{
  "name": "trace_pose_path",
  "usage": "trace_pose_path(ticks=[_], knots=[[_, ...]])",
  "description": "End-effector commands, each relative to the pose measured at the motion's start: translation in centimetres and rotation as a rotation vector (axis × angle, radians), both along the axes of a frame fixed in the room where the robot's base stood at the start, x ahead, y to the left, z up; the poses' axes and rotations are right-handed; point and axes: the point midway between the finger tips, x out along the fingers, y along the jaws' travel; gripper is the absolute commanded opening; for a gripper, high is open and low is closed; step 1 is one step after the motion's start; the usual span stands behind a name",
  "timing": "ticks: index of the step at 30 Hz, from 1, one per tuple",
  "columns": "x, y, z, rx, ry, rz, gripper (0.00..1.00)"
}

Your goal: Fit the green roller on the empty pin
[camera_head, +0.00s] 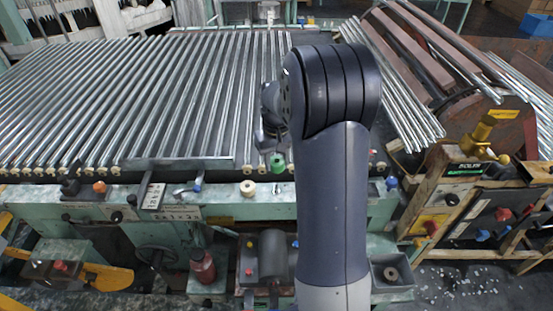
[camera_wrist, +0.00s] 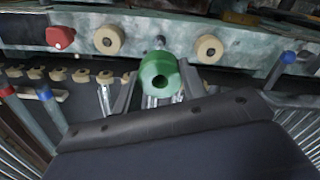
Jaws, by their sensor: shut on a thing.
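The green roller (camera_wrist: 158,75) is held between the two fingers of my gripper (camera_wrist: 158,88), its dark bore facing the wrist camera. The green roller also shows in the head view (camera_head: 277,162), just below my gripper (camera_head: 269,142), which my arm partly hides. A small bare metal pin (camera_wrist: 160,42) sticks out of the pale green rail just above the roller in the wrist view, between two cream rollers. The roller appears apart from this pin. In the head view the pin is too small to make out clearly.
Cream rollers (camera_wrist: 108,39) and (camera_wrist: 209,48) sit either side of the pin. A red knob (camera_wrist: 60,37) and blue-capped levers (camera_wrist: 288,58) stand nearby. A yellow valve (camera_head: 480,132) is at right.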

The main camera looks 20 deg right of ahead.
Motion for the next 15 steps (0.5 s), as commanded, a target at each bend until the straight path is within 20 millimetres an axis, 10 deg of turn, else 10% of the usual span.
trace_pose_path(ticks=[15], knots=[[0.0,0.0,-3.1,0.0,0.002,0.0,0.18]])
